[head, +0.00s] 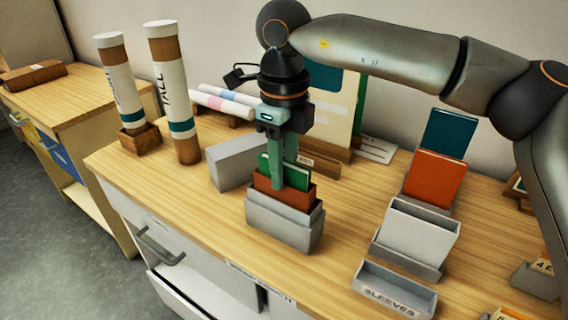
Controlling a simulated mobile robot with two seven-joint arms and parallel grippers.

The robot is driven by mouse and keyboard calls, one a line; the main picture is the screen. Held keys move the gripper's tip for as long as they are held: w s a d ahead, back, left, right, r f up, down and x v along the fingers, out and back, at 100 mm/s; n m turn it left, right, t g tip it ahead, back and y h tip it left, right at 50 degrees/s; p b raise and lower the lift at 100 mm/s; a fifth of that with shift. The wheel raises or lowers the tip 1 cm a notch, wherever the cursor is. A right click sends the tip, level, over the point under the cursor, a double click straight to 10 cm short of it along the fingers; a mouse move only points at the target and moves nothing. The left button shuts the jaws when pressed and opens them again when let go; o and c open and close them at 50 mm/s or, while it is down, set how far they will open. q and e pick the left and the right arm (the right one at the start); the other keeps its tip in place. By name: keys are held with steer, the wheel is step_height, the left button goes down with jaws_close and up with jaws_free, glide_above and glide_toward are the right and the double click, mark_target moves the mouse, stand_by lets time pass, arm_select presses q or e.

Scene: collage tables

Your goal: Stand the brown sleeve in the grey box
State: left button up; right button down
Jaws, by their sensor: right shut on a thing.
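The brown sleeve (299,195) is upright, with green cards (297,175) showing above its top edge. Its lower part is hidden behind the front wall of the grey box (284,229), so it looks set down into the box; I cannot tell whether it touches the bottom. My right gripper (277,180) points straight down from above and is shut on the brown sleeve, with one finger showing in front of it. My left gripper is not in view.
A grey block (238,162) stands close behind left of the box. Two tall tubes (172,95) (120,85) stand at the left. A grey tray marked SLEEVES (395,292), a light grey holder (415,237) and an orange sleeve (435,179) stand right. Bare wood lies between.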

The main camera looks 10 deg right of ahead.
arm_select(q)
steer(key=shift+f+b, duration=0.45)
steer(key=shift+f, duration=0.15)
arm_select(e)
steer(key=shift+f, duration=0.7)
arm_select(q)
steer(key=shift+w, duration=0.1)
arm_select(e)
steer(key=shift+c, duration=2.3)
jaws_free()
arm_select(q)
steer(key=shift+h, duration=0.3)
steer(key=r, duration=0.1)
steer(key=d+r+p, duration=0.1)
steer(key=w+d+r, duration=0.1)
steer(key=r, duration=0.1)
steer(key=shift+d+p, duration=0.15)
steer(key=shift+p, duration=0.25)
arm_select(e)
step_height(320, 180, up, 13)
steer(key=shift+f, duration=0.15)
